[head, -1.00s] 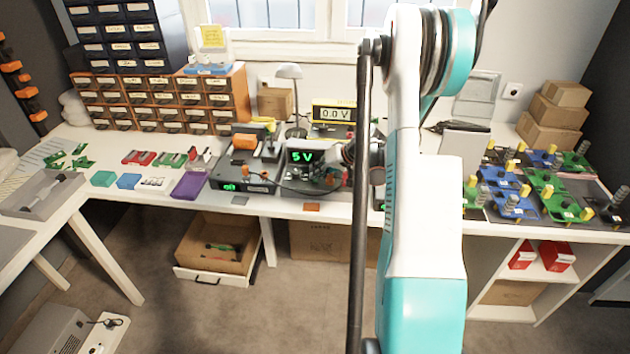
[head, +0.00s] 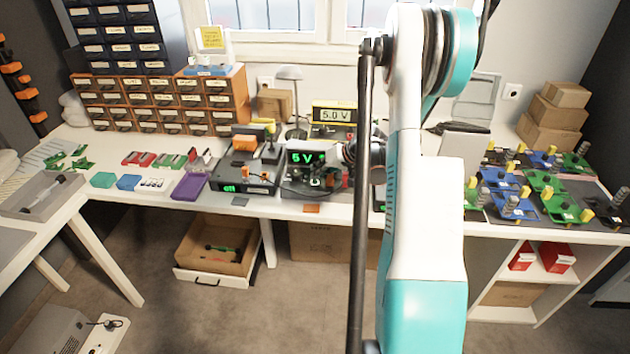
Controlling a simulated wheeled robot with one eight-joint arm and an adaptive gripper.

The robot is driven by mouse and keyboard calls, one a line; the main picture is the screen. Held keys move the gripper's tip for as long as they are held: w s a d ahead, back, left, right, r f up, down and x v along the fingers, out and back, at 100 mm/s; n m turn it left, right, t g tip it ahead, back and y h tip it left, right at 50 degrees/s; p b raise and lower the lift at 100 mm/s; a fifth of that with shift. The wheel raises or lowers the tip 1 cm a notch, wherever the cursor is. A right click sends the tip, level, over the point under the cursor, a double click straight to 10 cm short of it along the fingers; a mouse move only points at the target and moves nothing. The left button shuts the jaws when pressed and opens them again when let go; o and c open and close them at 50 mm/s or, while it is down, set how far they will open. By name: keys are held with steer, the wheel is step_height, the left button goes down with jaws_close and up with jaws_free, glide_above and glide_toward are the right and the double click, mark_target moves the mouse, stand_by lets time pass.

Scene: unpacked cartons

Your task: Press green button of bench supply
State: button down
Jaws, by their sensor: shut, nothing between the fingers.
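The bench supply (head: 300,171) is a dark box on the bench in the middle of the head view. Its green display (head: 308,157) shows what looks like "5 V". I cannot make out its green button. My gripper (head: 348,154) is shut and empty at the right side of the supply's front. It is partly hidden behind my arm. I cannot tell whether its fingertips touch the supply. Behind the supply, a yellow meter (head: 334,115) reads 5.0 V.
A dark station (head: 235,189) with a small green display and orange parts stands left of the supply. A purple box (head: 190,186) and small coloured boxes lie further left. An open drawer (head: 213,270) juts below the bench.

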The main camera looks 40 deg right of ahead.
mark_target(317, 181)
steer(key=shift+r, duration=0.15)
steer(key=shift+r+p, duration=1.6)
steer(key=shift+r, duration=1.35)
